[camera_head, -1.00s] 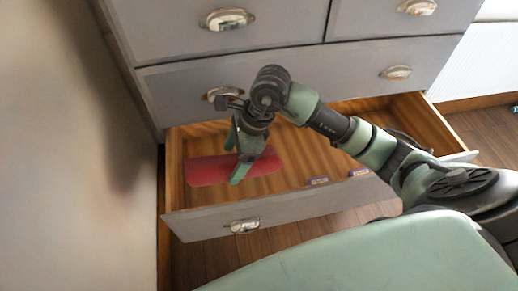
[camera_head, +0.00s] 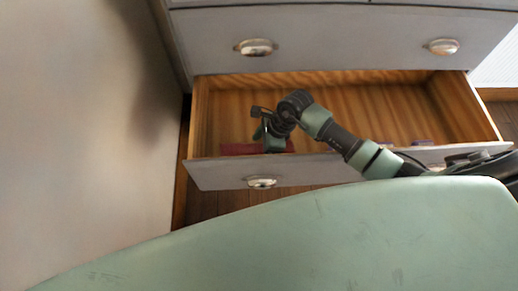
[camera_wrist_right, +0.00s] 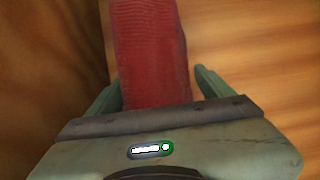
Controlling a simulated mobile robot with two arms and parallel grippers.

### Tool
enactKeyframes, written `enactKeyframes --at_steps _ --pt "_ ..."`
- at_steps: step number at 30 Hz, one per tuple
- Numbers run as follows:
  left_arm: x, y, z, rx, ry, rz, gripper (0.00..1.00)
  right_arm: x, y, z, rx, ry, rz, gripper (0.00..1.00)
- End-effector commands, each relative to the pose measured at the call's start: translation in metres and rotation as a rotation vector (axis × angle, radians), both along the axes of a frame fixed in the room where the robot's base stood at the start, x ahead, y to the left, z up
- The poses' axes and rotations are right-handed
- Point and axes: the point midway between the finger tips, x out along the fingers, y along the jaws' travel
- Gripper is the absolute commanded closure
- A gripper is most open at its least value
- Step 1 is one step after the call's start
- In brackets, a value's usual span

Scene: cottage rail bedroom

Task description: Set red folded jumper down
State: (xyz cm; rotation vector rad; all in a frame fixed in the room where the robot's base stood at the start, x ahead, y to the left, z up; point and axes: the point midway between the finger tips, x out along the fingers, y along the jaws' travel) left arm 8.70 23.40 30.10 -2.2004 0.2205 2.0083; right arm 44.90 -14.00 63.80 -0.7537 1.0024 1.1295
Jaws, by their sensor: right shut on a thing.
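The red folded jumper (camera_head: 240,149) shows as a thin dark-red strip inside the open drawer, just behind the left part of its front panel. The panel hides its lower part. My right gripper (camera_head: 274,142) is over the drawer, at the jumper. In the right wrist view the jumper (camera_wrist_right: 150,50) runs up between the two green fingers of the gripper (camera_wrist_right: 158,88), which is shut on it. I cannot tell whether the jumper touches the drawer floor. My left gripper is not in view.
The wooden drawer (camera_head: 370,105) is pulled out of a grey chest (camera_head: 340,40); its middle and back floor are bare. Small purple items (camera_head: 422,142) lie near its front right. A plain wall (camera_head: 90,120) stands close on the left.

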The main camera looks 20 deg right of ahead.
Motion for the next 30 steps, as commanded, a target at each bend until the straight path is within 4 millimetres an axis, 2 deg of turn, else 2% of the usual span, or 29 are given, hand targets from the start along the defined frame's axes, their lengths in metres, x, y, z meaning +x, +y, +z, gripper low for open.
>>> enactKeyframes --at_steps 3,13,14,15,25,30 --pt "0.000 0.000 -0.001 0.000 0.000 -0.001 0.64 0.000 0.000 -0.010 0.001 0.000 0.000 0.65" --pt "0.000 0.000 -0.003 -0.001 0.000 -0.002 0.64 0.000 0.000 -0.013 0.000 -0.002 0.001 0.65" --pt "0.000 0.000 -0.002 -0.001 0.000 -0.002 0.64 0.000 0.000 -0.012 0.000 -0.001 0.001 0.10" --pt "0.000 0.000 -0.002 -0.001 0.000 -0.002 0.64 0.000 0.000 -0.012 0.000 -0.001 0.001 0.00" --pt "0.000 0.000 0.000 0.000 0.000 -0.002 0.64 0.000 -0.001 -0.007 -0.001 -0.003 0.001 0.00" --pt "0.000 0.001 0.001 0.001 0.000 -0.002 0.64 -0.002 -0.012 0.016 -0.004 -0.005 0.002 0.00"
